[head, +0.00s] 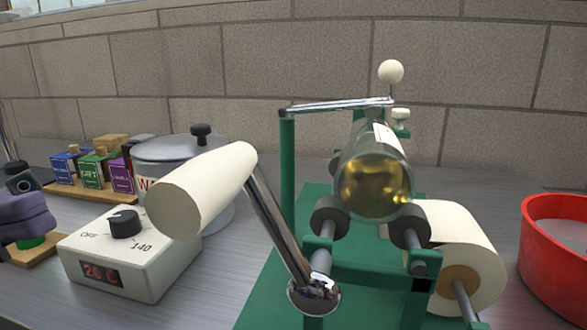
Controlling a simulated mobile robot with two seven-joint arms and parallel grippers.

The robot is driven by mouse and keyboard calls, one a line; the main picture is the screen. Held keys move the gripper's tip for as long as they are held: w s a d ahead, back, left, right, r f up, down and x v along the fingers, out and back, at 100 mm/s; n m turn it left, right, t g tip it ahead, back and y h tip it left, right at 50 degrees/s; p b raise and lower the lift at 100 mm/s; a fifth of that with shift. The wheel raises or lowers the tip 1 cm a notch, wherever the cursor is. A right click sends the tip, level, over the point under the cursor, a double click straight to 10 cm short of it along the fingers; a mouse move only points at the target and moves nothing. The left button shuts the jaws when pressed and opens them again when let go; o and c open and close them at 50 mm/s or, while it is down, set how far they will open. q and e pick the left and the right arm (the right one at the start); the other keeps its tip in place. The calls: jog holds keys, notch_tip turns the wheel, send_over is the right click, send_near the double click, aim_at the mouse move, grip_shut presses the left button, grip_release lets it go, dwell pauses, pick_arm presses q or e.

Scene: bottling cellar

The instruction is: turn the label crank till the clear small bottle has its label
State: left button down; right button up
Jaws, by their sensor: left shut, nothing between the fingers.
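The clear small bottle (374,178) lies on the dark rollers of the green labelling stand (285,272), its base toward me, with golden liquid inside. A whitish patch shows on its far upper side; I cannot tell if it is a label. The label crank (272,220) has a chrome arm rising up-left from its hub to a thick cream handle (200,190). The white label roll (458,248) sits right of the rollers. My left gripper (46,218) is at the left edge, shut and empty, well apart from the crank handle. My right gripper is not in view.
A white heater control box (125,262) with a black knob stands left of the crank, before a lidded grey pot (175,150). Small coloured boxes (92,172) stand behind on a wooden board. A red tub (558,250) is at right. A brick wall closes the back.

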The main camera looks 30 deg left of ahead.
pick_arm(q)
jog(key=p+x, duration=0.2)
jog(key=x, duration=0.8)
jog(key=shift+d, duration=0.15)
